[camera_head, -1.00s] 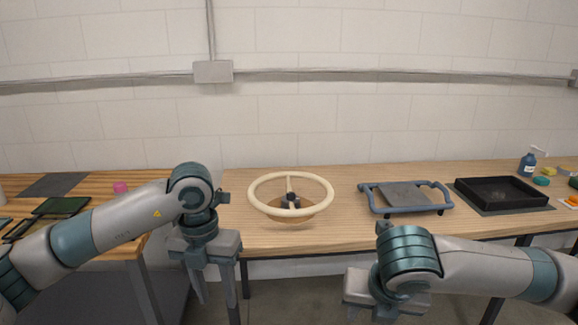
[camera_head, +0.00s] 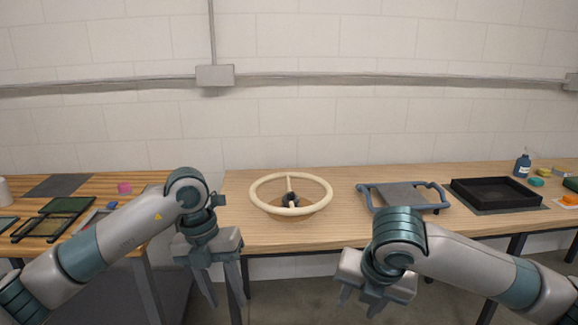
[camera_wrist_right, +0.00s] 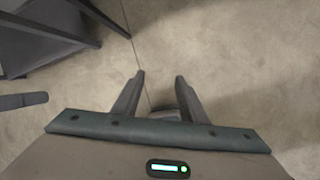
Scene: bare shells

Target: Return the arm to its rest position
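My left gripper (camera_head: 224,285) hangs pointing down in front of the gap between the two tables, its fingers apart and nothing between them. My right gripper (camera_head: 357,300) hangs low in front of the right table's front edge, over the floor. In the right wrist view its two fingers (camera_wrist_right: 157,88) stand apart with bare floor between and beyond them. Neither gripper touches anything.
A cream steering wheel (camera_head: 256,200) lies on the right table (camera_head: 340,225). Right of it are a blue-handled frame (camera_head: 440,203), a black tray (camera_head: 497,205) and a blue bottle (camera_head: 522,168). The left table (camera_head: 150,180) carries dark frames (camera_head: 66,207) and a pink block (camera_head: 124,188).

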